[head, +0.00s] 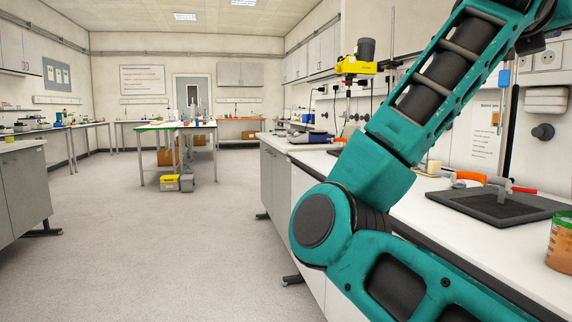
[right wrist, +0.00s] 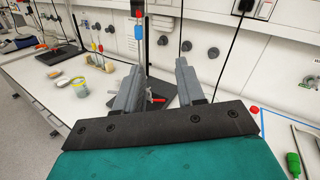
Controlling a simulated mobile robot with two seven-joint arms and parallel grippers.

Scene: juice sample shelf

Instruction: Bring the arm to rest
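My right arm, teal with dark joints, fills the right half of the head view, bent at an elbow in front of the bench. Its gripper is outside the head view. In the right wrist view my right gripper (right wrist: 157,75) has its two grey fingers spread apart. Nothing is held between them; the bench and a dark tray (right wrist: 185,92) show behind. My left arm and gripper are in neither view.
The white bench (head: 425,207) runs along the right. It carries a black tray (head: 490,205) and an orange cup with a green rim (head: 560,243). A yellow stirrer (head: 356,65) stands farther back. A table (head: 163,127) stands mid-room; the floor at left is clear.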

